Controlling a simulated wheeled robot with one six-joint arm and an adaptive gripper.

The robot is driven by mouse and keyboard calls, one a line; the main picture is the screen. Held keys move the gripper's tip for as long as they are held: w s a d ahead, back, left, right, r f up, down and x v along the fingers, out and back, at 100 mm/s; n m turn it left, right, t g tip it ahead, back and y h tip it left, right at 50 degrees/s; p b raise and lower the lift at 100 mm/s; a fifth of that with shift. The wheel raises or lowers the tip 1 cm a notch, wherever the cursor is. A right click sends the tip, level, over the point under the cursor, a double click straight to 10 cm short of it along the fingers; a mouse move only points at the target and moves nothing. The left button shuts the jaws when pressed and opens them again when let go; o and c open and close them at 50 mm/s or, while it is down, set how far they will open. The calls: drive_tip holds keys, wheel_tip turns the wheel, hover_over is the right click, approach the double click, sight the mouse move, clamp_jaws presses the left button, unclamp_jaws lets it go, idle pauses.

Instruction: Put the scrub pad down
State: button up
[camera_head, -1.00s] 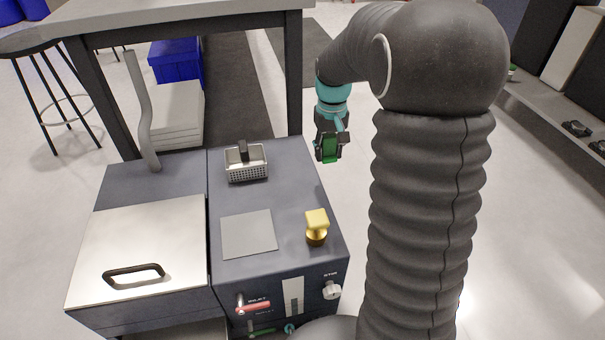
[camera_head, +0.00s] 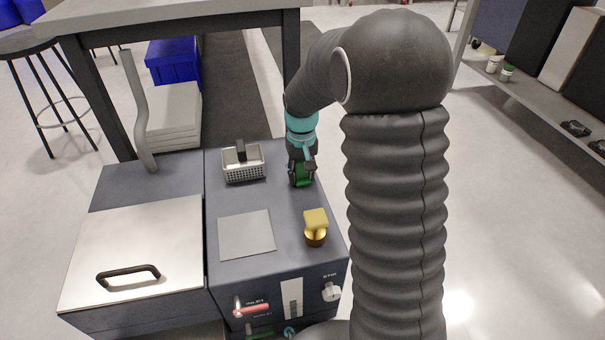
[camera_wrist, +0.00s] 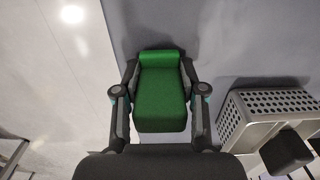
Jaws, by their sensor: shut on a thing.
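The green scrub pad (camera_wrist: 160,95) is held between the two fingers of my gripper (camera_wrist: 160,105) in the wrist view. In the head view my gripper (camera_head: 301,172) is shut on the scrub pad (camera_head: 303,182), over the right part of the dark grey worktop (camera_head: 275,198), near its right edge. The pad is right of the perforated metal basket and behind the yellow-topped piece. I cannot tell whether the pad touches the worktop.
The metal basket (camera_head: 243,170) stands left of my gripper and also shows in the wrist view (camera_wrist: 262,112). A yellow-topped brass piece (camera_head: 315,228) stands nearer the front. A flat grey plate (camera_head: 246,234) and a handled lid (camera_head: 140,245) lie to the left.

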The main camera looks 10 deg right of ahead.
sight(302, 162)
drive_tip(key=shift+f, duration=0.1)
drive_tip(key=o, duration=1.1)
wheel_tip(302, 162, up, 12)
drive_tip(key=shift+f+p, duration=0.25)
drive_tip(key=shift+p, duration=0.8)
drive_tip(key=shift+s+r, duration=0.15)
drive_tip(key=shift+r, duration=0.4)
drive_tip(key=s+r+t, duration=0.3)
drive_tip(key=s+r, duration=0.4)
drive_tip(key=s, duration=0.6)
drive_tip(key=s+f+t, duration=0.1)
drive_tip(key=s+t, duration=0.1)
drive_tip(key=s, duration=1.2)
drive_tip(key=shift+t, duration=0.3)
